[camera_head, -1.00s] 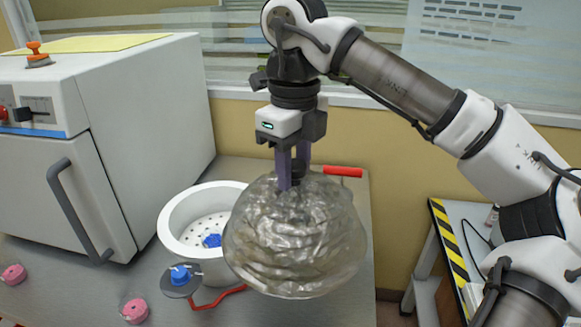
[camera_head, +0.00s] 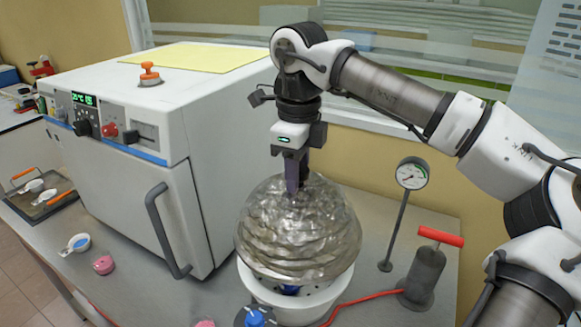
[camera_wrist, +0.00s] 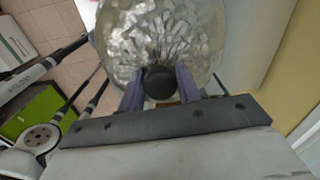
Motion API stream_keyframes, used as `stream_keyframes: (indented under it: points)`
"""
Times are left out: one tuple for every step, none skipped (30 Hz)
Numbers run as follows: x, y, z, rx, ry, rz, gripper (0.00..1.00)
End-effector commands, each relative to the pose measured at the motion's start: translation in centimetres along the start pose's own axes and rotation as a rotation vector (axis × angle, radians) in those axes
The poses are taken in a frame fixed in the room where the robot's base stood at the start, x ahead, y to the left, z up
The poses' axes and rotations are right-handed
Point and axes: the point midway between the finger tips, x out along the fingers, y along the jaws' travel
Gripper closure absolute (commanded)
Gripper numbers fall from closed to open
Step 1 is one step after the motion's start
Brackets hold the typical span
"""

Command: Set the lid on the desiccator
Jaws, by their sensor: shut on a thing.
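The desiccator lid (camera_head: 300,235) is a large clear, rippled glass dome. My gripper (camera_head: 295,188) is shut on the lid's knob at the top; the dark round knob (camera_wrist: 159,83) shows between the two fingers in the wrist view. The desiccator base (camera_head: 262,291) is a white round bowl with blue grains inside. I cannot tell whether the lid's rim touches the base's rim.
A white oven (camera_head: 140,150) with a grey handle stands close on the left. A hand pump (camera_head: 425,275) with a red handle and a pressure gauge (camera_head: 412,174) on a post stand to the right. A red hose (camera_head: 365,300) runs to the pump. A blue-knobbed part (camera_head: 255,318) is at the base's front.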

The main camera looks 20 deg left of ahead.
Motion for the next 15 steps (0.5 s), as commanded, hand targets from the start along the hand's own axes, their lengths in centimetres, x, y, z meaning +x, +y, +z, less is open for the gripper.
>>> stream_keyframes:
  points:
    - [-0.2,-0.1,-0.1,0.000,0.000,-0.001,1.00]
    - [-0.1,-0.1,-0.1,-0.001,0.000,-0.001,1.00]
    - [-0.1,-0.2,-0.1,-0.002,0.000,-0.001,1.00]
    - [0.0,-0.2,-0.1,-0.003,0.000,-0.001,1.00]
    - [0.1,-0.2,-0.1,-0.003,0.000,-0.001,1.00]
    - [0.3,-0.2,-0.1,-0.003,0.000,-0.001,1.00]
    - [0.5,-0.2,-0.1,-0.004,0.000,-0.001,1.00]
    - [0.6,-0.2,-0.1,-0.003,0.000,-0.001,1.00]
    - [0.9,-0.2,-0.1,-0.003,0.000,-0.001,1.00]
    - [1.1,-0.2,-0.1,-0.003,0.000,-0.001,1.00]
    - [1.3,-0.2,-0.1,-0.003,0.000,-0.001,1.00]
    - [1.7,-0.2,-0.1,-0.003,0.000,-0.001,1.00]
    - [2.0,-0.2,-0.1,-0.003,0.000,-0.001,1.00]
    - [2.3,-0.2,-0.1,-0.003,-0.001,-0.001,1.00]
    - [2.7,-0.2,-0.1,-0.003,-0.001,-0.001,1.00]
